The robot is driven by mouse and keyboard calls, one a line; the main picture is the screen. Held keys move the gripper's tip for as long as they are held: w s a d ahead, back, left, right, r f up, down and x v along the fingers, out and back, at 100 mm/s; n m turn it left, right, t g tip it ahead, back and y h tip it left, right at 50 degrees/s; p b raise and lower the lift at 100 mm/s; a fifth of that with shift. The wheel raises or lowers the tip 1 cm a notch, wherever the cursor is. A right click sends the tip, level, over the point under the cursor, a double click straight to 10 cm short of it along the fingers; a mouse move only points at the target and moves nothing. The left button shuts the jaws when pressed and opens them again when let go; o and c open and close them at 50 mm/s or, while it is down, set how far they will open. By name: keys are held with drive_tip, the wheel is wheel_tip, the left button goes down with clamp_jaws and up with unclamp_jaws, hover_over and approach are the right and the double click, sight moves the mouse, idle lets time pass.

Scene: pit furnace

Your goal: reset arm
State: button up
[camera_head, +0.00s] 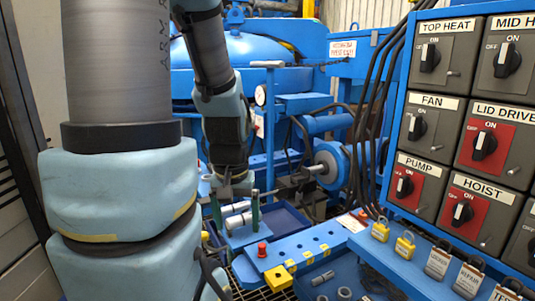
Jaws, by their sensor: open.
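My arm comes down from the top of the view, and its light blue padded links fill the left side. My gripper (237,215) is near the middle, pointing down. Its two greenish fingers stand wide apart, and it is open. Silver cylinders (236,206) lie by the fingers, above a blue stand; I cannot tell whether the fingers touch them. Nothing appears to be gripped.
A blue furnace vessel (240,48) stands behind my arm. A switch panel (447,88) with black knobs stands at the right, with black cables beside it. A blue bench (298,253) carries a red button (262,249). Padlocks and tags (437,263) line the lower-right ledge.

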wheel_tip(320, 180, up, 13)
drive_tip(key=p, duration=1)
drive_tip(key=shift+p, duration=0.4)
